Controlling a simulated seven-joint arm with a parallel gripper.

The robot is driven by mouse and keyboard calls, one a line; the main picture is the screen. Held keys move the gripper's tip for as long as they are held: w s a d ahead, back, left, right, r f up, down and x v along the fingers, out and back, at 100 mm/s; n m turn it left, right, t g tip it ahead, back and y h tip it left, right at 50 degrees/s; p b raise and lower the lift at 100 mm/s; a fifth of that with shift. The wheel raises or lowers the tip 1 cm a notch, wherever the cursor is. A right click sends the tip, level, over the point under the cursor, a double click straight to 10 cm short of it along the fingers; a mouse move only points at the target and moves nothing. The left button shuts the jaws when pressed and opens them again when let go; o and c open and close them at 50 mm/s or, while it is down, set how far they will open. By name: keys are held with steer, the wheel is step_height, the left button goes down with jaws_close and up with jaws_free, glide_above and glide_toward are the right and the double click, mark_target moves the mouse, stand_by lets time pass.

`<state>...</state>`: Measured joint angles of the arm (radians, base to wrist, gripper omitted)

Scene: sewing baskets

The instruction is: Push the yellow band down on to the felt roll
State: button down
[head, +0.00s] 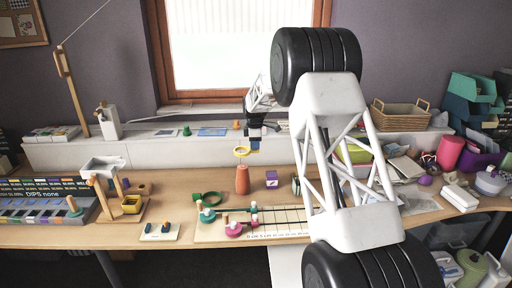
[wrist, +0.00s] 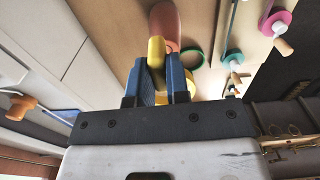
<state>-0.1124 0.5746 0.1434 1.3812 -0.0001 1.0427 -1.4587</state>
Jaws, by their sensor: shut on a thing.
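The yellow band (head: 241,151) is a ring held between the blue fingers of my gripper (head: 254,146). In the wrist view the band (wrist: 156,52) sticks out beyond the fingertips of my gripper (wrist: 157,66), which are shut on it. The orange felt roll (head: 242,180) stands upright on the table, narrower at its top. In the head view the band is above the roll's top, with a small gap. In the wrist view the roll (wrist: 166,22) is partly hidden behind the band.
A pale board (head: 205,235) with pink and teal pegged pieces lies in front.

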steer(key=shift+f, duration=0.25)
steer(key=shift+f, duration=2.9)
step_height(320, 180, down, 7)
stand_by(2.9)
steer(key=c, duration=1)
jaws_free()
steer(key=shift+r, duration=3.85)
